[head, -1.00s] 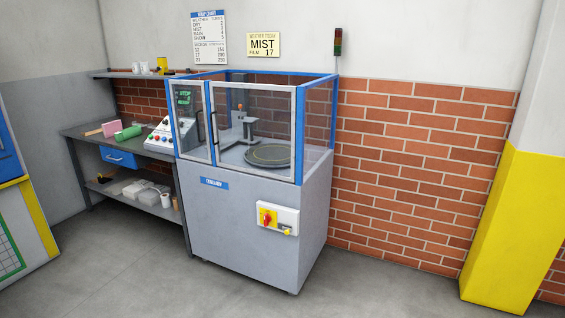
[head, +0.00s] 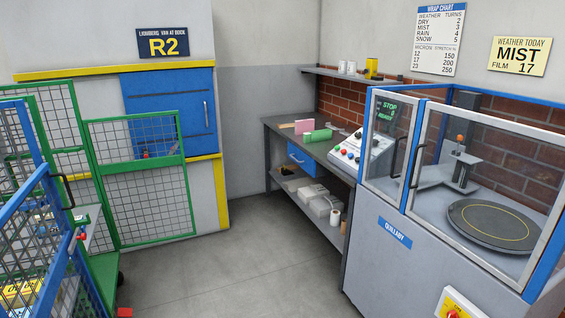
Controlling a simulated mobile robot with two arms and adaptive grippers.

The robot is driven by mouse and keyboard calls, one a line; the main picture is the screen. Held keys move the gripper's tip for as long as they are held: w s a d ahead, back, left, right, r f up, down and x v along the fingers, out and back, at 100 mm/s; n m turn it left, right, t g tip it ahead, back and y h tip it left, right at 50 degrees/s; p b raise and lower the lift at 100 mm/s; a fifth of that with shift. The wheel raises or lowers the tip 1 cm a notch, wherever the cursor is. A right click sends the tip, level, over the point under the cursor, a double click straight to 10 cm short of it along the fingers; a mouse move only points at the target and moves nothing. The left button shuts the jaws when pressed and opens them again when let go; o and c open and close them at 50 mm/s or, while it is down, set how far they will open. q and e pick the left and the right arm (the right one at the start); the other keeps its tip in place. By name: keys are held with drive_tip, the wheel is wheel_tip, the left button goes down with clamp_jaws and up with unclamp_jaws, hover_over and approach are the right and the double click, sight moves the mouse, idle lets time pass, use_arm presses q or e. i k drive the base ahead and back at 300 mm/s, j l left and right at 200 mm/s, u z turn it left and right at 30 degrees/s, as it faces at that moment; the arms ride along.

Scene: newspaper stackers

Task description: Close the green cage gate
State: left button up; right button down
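The green cage gate (head: 150,161) is at the left in the head view, a green frame with wire mesh and a crossbar. It appears swung out to the right from the green cage (head: 44,86), standing open in front of the grey wall and blue door. The cage's green base (head: 104,272) shows below it. A blue-framed mesh cage (head: 42,183) stands nearer and hides part of the green cage. Neither of my grippers is in view.
A blue door (head: 190,105) under an R2 sign (head: 164,43) is behind the gate. A workbench (head: 300,140) stands in the corner. A blue-framed wrapping machine (head: 395,190) fills the right. The grey floor (head: 225,275) between is clear.

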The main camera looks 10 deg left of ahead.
sight(165, 161)
drive_tip(key=i+j+u, duration=0.2)
drive_tip(key=i+u, duration=0.2)
drive_tip(key=i, duration=0.5)
drive_tip(key=i+l+u, duration=0.1)
drive_tip(key=i+u, duration=0.35)
drive_tip(key=i, duration=0.5)
